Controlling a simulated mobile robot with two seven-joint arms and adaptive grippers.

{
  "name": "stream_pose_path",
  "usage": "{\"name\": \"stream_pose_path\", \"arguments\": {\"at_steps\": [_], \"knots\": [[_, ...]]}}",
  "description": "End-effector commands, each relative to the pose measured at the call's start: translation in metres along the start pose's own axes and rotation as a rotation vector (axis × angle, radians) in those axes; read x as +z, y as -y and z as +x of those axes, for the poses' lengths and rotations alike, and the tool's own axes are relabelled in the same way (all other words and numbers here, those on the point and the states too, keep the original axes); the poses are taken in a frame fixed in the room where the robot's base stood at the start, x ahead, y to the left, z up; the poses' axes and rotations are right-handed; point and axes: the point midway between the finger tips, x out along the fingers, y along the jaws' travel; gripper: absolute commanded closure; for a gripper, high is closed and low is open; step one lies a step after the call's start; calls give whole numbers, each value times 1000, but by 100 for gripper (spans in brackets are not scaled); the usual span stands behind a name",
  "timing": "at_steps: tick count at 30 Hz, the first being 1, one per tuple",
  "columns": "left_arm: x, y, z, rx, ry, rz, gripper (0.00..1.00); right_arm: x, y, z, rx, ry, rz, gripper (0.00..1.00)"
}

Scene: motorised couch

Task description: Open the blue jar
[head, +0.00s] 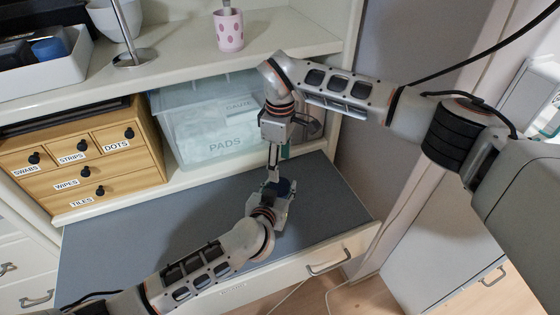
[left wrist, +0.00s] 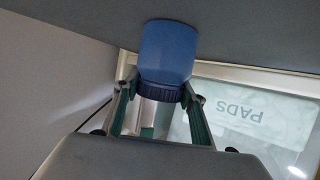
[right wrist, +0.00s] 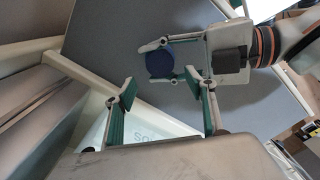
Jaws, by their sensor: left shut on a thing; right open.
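The blue jar (head: 284,186) stands on the grey pull-out surface and is partly hidden by my grippers in the head view. In the left wrist view, which is upside down, the blue jar (left wrist: 166,48) has a darker ridged lid (left wrist: 165,93). My left gripper (head: 275,193) is shut on the jar from the side, its fingers on both sides near the lid. The right wrist view shows the round lid top (right wrist: 159,60) between the left gripper's fingers. My right gripper (right wrist: 160,86) is open and empty, pointing down above the jar, apart from it.
The grey surface (head: 140,240) is otherwise clear. A shelf above holds a spotted pink cup (head: 229,31) and a white tray (head: 60,72).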

Motion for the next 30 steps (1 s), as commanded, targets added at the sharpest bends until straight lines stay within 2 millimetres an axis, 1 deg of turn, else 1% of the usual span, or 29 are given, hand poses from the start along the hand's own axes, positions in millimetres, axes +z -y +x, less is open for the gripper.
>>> {"name": "stream_pose_path", "arguments": {"at_steps": [1,5,8,15,21,25,30], "knots": [[4,0,0,-1,7,-1,100,0,0,0,0,0,21,45],[4,0,0,-1,7,-1,100,0,0,6,-1,1,47,45],[4,0,0,-1,8,-1,100,0,0,18,-2,1,48,45],[5,0,0,-1,8,-1,100,0,1,54,-2,1,45,45],[5,0,0,-1,8,-1,100,0,0,74,-1,1,44,45],[5,0,0,-1,9,-1,100,0,0,80,1,0,44,45],[5,0,0,-1,9,-1,100,0,0,80,1,0,43,45]]}}
